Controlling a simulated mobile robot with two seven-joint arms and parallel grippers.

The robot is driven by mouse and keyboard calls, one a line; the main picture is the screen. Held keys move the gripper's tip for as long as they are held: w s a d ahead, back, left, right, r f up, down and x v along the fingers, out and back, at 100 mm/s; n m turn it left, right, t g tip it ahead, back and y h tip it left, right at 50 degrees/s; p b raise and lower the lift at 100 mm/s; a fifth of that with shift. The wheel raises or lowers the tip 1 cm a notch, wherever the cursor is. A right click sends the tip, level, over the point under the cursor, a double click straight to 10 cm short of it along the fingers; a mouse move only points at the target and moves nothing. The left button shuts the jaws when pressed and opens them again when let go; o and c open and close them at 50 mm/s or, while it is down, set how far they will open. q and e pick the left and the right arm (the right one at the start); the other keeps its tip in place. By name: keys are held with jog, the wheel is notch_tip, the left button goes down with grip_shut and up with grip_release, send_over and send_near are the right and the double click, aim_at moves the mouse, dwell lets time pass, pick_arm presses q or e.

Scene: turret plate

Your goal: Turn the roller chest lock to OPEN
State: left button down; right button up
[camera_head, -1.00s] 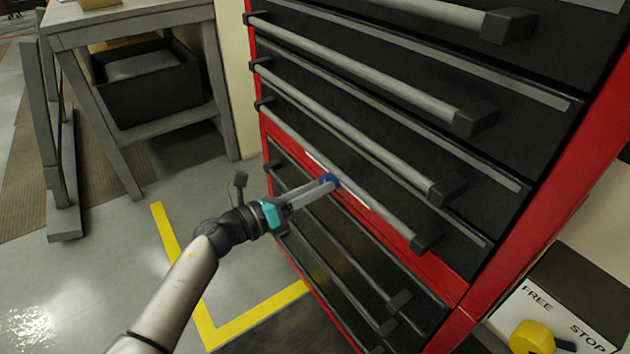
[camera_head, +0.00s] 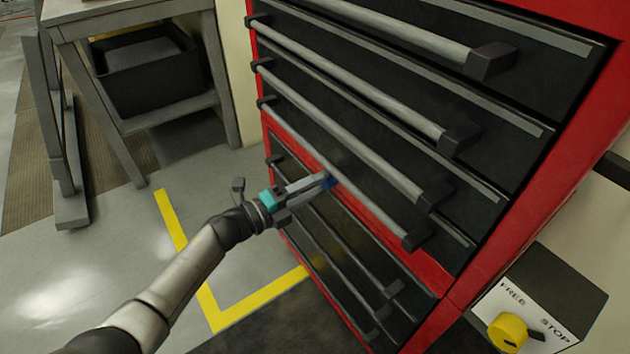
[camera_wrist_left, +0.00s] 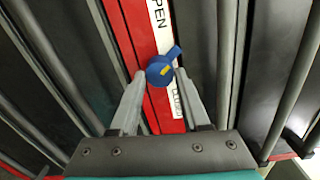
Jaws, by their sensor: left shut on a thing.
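The lock is a blue knob (camera_head: 332,183) on a red strip between the chest's drawers. The knob shows closer in the left wrist view (camera_wrist_left: 160,70), with a small yellow mark and a lug pointing to the upper right. A white label (camera_wrist_left: 160,25) runs behind it. The letters "PEN" show above the knob; the lettering below is partly hidden. My left gripper (camera_head: 326,181) is shut on the knob, with one finger on each side of it in the left wrist view (camera_wrist_left: 160,76). My right gripper is out of view.
The red roller chest (camera_head: 440,272) has black drawers with long grey bar handles (camera_head: 345,160) close above and below my left gripper. A box with a yellow FREE/STOP knob (camera_head: 507,332) stands at the lower right. A grey bench (camera_head: 125,22) stands at the upper left.

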pick_arm(q)
jog(key=shift+n, duration=0.7)
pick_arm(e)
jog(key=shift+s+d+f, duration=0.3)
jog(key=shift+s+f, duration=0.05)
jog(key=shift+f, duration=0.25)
pick_arm(q)
jog(key=shift+c, duration=1.9)
grip_release()
jog(key=shift+p, duration=0.3)
jog(key=shift+s+a, duration=0.2)
jog(key=p+v, duration=0.3)
jog(key=v, duration=1.1)
jog(key=shift+s+a, duration=0.2)
jog(key=shift+a, duration=0.15)
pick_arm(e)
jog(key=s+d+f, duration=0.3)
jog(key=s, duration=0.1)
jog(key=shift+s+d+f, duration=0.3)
pick_arm(q)
jog(key=shift+f, duration=0.1)
